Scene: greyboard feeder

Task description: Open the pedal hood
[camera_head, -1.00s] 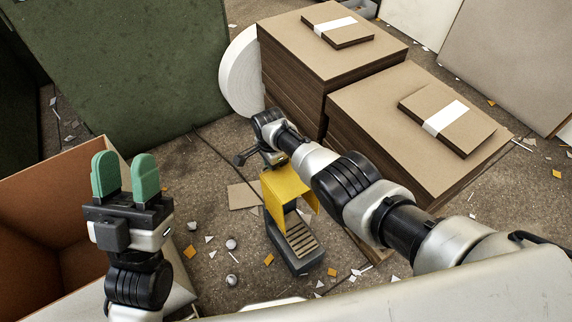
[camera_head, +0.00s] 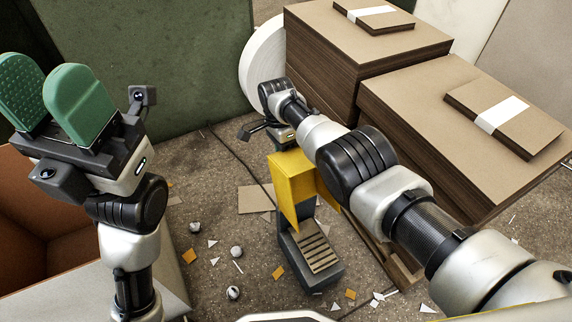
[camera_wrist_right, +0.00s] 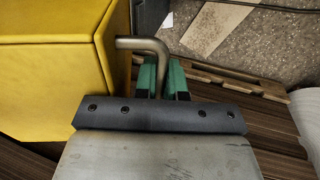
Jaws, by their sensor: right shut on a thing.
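The yellow pedal hood (camera_head: 290,188) stands over the back of a dark grey foot pedal unit on the floor. The pedal's ribbed tread (camera_head: 316,249) shows in front of and below the hood. In the right wrist view the hood (camera_wrist_right: 55,70) fills the left side, and a bent metal handle (camera_wrist_right: 150,44) sticks out from it. My right gripper (camera_wrist_right: 167,78) is shut on this handle, its green fingers on either side of the rod. In the head view my right arm hides the handle. My left gripper (camera_head: 48,92) is open and empty, raised at the left.
Two stacks of greyboard (camera_head: 375,75) stand on the right, close to my right arm. A white roll (camera_head: 262,55) and a green panel (camera_head: 150,60) are behind. An open cardboard box (camera_head: 20,225) is at the left. Scraps and small balls litter the floor.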

